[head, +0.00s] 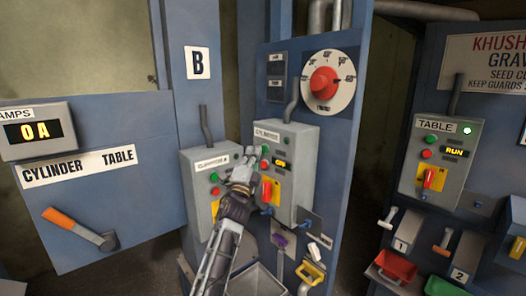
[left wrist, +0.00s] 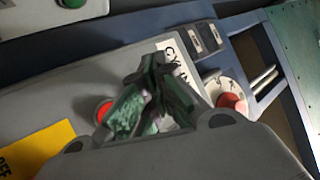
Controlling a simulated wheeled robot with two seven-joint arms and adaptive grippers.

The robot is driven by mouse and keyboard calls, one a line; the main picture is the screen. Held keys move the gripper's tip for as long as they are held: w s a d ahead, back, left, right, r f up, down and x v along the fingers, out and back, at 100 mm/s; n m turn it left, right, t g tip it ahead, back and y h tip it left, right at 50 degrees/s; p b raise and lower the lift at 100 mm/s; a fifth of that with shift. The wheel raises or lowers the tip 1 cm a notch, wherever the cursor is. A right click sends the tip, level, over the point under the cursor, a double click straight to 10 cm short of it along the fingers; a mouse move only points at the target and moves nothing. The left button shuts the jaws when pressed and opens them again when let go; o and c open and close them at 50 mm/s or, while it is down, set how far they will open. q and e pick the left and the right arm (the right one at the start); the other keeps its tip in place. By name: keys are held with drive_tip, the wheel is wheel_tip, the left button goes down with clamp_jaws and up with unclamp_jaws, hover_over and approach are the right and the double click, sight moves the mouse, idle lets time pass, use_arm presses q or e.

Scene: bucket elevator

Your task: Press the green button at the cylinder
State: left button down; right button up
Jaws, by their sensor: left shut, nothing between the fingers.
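The grey cylinder control box (head: 299,160) stands in the middle of the head view. Its green button (head: 265,149) sits just above its red button (head: 264,164). My left gripper (head: 250,157) is shut and empty, with its fingertips just left of these buttons; I cannot tell whether they touch the box. In the left wrist view the shut fingers (left wrist: 155,65) point at the box face, beside the partly hidden label (left wrist: 178,60). The red button shows there behind a finger (left wrist: 103,108). The box's green button is not visible there, apparently behind the fingers. My right gripper is not in view.
Another grey control box (head: 200,175) with its own buttons is close on the left. A dial with a red knob (head: 324,82) is above. The table box (head: 440,165) is far right. Trays and small handles (head: 312,272) are below.

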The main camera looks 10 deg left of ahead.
use_arm(q)
drive_tip(key=shift+w+d+b, duration=0.3)
drive_tip(key=shift+w+b, duration=0.1)
idle(1.1)
drive_tip(key=shift+s+a, duration=0.2)
idle(0.4)
drive_tip(key=shift+s+a+p, duration=0.3)
drive_tip(key=shift+s+p, duration=0.2)
drive_tip(key=shift+a, duration=0.1)
drive_tip(key=shift+s+a+p, duration=0.55)
drive_tip(key=shift+s+a, duration=0.2)
drive_tip(key=shift+s, duration=0.25)
drive_tip(key=shift+s+a+p, duration=0.5)
drive_tip(key=shift+s+a, duration=0.25)
drive_tip(key=shift+s, duration=0.25)
